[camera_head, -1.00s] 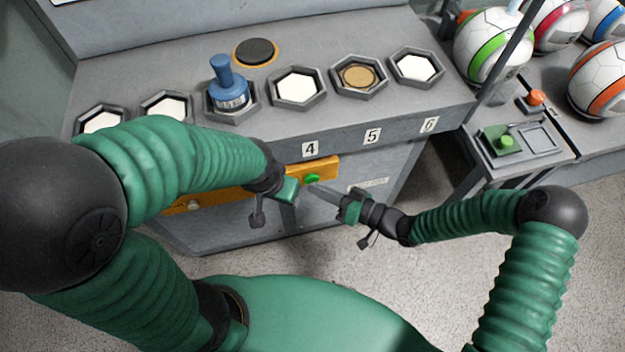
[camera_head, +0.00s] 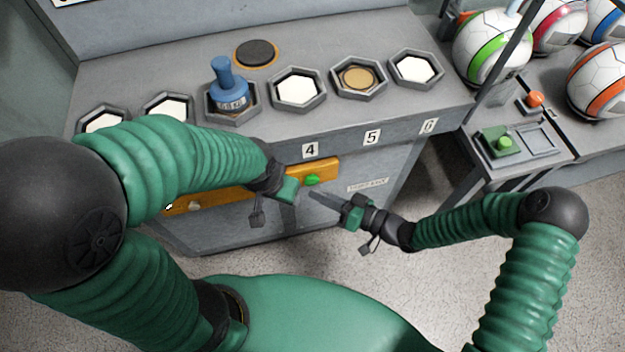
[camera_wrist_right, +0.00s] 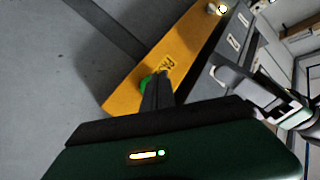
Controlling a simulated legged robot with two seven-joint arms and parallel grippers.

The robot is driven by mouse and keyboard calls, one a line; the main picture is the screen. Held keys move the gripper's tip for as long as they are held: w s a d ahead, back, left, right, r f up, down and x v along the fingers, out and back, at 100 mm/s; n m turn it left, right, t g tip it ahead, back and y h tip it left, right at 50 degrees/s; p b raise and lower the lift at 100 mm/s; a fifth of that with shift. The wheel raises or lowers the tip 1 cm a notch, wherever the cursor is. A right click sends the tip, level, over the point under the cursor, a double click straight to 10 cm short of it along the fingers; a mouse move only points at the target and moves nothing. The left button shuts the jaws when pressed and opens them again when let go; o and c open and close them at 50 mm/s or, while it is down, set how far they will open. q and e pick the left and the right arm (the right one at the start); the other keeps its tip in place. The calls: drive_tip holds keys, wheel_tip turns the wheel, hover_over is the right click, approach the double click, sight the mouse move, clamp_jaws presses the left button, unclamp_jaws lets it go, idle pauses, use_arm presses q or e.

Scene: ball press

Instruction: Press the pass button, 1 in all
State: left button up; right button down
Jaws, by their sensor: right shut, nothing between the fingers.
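A green button (camera_head: 312,180) sits at the right end of a yellow panel (camera_head: 325,166) on the front of the grey console. In the wrist view the right gripper (camera_wrist_right: 158,76) overlaps the button's right side. My left gripper (camera_head: 291,191) is left of the button; its fingers are unclear.
The console top (camera_head: 190,75) has several hexagonal sockets and a blue-handled weight (camera_head: 226,85). A side stand at right carries another green button (camera_head: 504,143) and an orange knob (camera_head: 536,98). Several balls (camera_head: 490,47) lie at the back right.

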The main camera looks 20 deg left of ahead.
drive_tip(key=s+d, duration=0.1)
drive_tip(key=s+d+p, duration=0.1)
drive_tip(key=s, duration=0.2)
drive_tip(key=shift+s+d, duration=0.1)
drive_tip(key=shift+d, duration=0.3)
drive_tip(key=shift+f, duration=0.1)
idle(1.7)
